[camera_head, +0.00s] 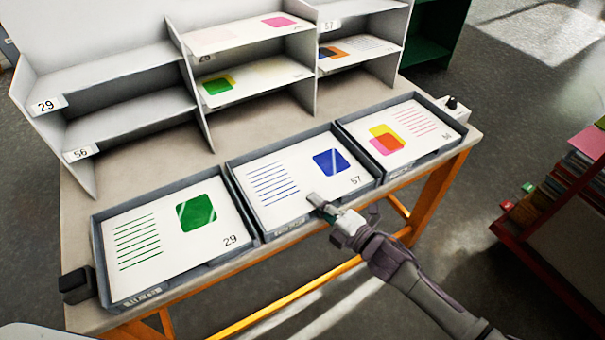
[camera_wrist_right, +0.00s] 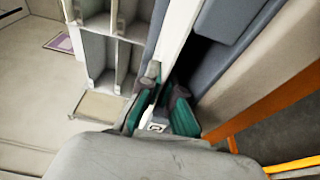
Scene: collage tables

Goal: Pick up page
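A white page marked 57 (camera_head: 303,198), with blue lines and a blue square, lies in the middle grey tray (camera_head: 276,233). My right gripper (camera_head: 318,204) is at the front edge of this page, over the tray's front wall. In the right wrist view, its teal fingers (camera_wrist_right: 163,86) stand apart, with a white strip that looks like the page (camera_wrist_right: 178,35) running in between them. Whether they touch it cannot be told. A page marked 29 (camera_head: 228,217) with a green square lies in the left tray. A page with overlapping coloured squares (camera_head: 405,152) lies in the right tray. My left gripper is not in view.
The trays lie on a table (camera_head: 175,165) with orange legs. A grey shelf (camera_head: 105,60) with labelled compartments, some holding pages, stands behind them. A small box with a black knob (camera_head: 453,107) is at the right corner. A red bookshelf (camera_head: 545,235) stands right of the table.

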